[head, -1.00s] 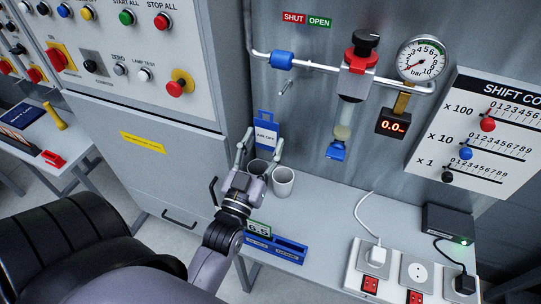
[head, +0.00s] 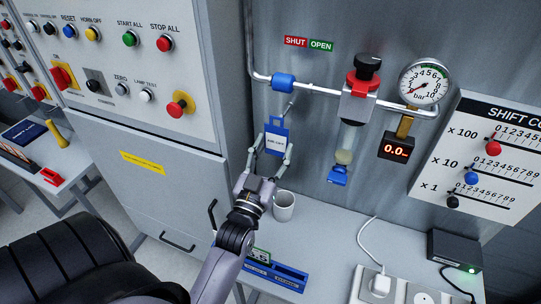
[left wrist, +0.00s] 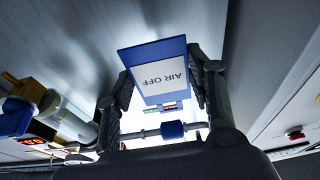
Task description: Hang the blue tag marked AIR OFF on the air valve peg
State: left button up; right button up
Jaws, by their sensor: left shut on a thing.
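The blue tag (head: 277,133), with a white AIR OFF label, is held upright in my left gripper (head: 274,156). In the left wrist view the tag (left wrist: 155,55) stands between the two fingers of the gripper (left wrist: 160,88), its lettering upside down. In the head view the tag's top is just below and left of a thin metal peg (head: 290,106). The peg slants down from near the blue fitting (head: 283,83) on the air pipe. I cannot tell whether tag and peg touch. My right gripper is out of view.
A grey mug (head: 284,207) stands on the bench below the gripper. The control cabinet (head: 180,165) is close on the left. A regulator with a red collar (head: 357,84) and a gauge (head: 424,83) are on the right. The wall between is clear.

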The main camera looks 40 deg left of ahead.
pick_arm(q)
jog(key=shift+w+a+f+b, duration=0.1)
jog(key=shift+w+a+b, duration=0.15)
jog(key=shift+w, duration=0.6)
jog(key=shift+w+a+f+b, duration=0.1)
jog(key=shift+w+a+b, duration=0.15)
jog(key=shift+w, duration=0.6)
jog(key=shift+w+a+b, duration=0.15)
jog(key=shift+w+b, duration=0.2)
jog(key=shift+w, duration=0.5)
jog(key=shift+w+f, duration=0.35)
jog(key=shift+w, duration=0.1)
jog(key=shift+a+f, duration=0.1)
jog(key=o, duration=1)
